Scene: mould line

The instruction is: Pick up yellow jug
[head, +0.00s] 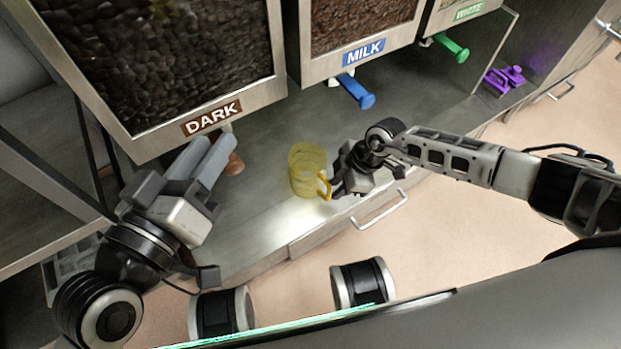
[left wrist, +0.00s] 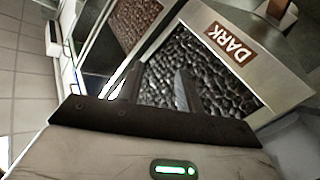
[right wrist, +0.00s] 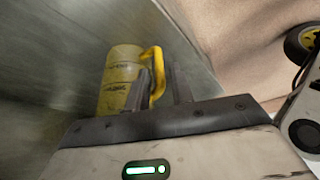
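The yellow, see-through jug (head: 306,162) stands upright on the grey metal counter (head: 262,190), below the dispensers. Its handle (head: 324,186) points toward my right gripper (head: 337,184). In the right wrist view the jug (right wrist: 118,78) is left of my right gripper (right wrist: 163,88). That gripper's fingers are apart, and the handle (right wrist: 157,62) reaches down near the left finger, seemingly into the gap; contact cannot be told. My left gripper (head: 203,158) is open and empty beneath the DARK dispenser, well left of the jug. It also shows in the left wrist view (left wrist: 158,88).
DARK (head: 160,60), MILK (head: 360,25) and WHITE (head: 462,8) dispensers hang above the counter. A blue tap (head: 357,92) and a green tap (head: 452,47) stick out. A purple object (head: 505,78) lies far right. Drawer handles (head: 380,208) project at the front edge.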

